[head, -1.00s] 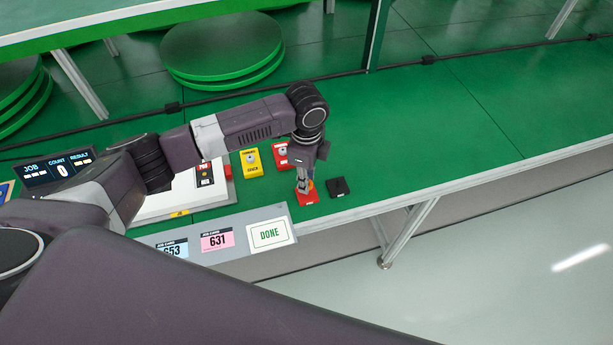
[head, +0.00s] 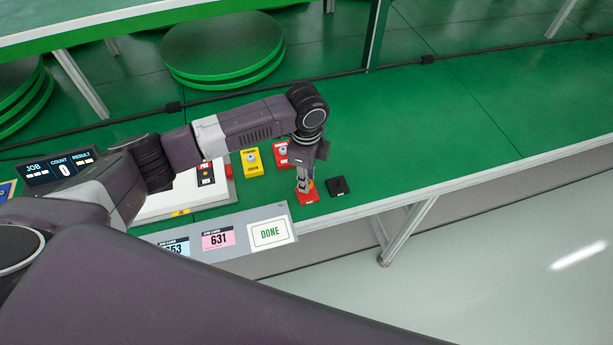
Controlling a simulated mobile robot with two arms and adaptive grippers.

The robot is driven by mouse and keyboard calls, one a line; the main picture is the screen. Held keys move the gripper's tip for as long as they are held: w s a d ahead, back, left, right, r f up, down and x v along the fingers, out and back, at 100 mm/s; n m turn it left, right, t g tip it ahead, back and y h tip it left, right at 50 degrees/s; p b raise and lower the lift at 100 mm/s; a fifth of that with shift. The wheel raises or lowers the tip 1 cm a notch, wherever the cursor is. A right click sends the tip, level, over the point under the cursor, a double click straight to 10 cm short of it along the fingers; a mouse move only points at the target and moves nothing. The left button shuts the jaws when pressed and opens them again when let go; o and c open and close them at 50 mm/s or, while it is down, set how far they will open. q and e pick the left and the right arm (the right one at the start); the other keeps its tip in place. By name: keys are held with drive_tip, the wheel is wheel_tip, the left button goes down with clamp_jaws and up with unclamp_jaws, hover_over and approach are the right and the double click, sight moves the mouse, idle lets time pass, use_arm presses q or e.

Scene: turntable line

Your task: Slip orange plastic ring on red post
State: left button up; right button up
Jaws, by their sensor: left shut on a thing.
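My left gripper (head: 303,188) points straight down over a small red base (head: 307,198) near the front edge of the green table. A sliver of orange (head: 312,184) shows beside the fingertips, most likely the orange ring. The gripper is shut on it, low over the red base. The fingers hide most of the ring and any post on this base, so I cannot tell whether the ring is around a post. My right gripper is not in view.
A black block (head: 337,186) sits close right of the gripper. A yellow block (head: 252,162) and another red block (head: 281,154) stand behind it. The green table (head: 430,130) is clear to the right.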

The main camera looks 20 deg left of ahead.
use_arm(q)
drive_tip(key=shift+f+p, duration=0.1)
drive_tip(key=shift+p, duration=0.3)
idle(0.6)
drive_tip(key=shift+f, duration=0.65)
idle(0.5)
drive_tip(key=shift+f+b, duration=0.5)
drive_tip(key=shift+f, duration=0.5)
idle(0.5)
drive_tip(key=o, duration=1.2)
drive_tip(key=shift+c, duration=0.2)
drive_tip(key=shift+r, duration=0.15)
drive_tip(key=shift+r+p, duration=3.7)
drive_tip(key=shift+p, duration=0.4)
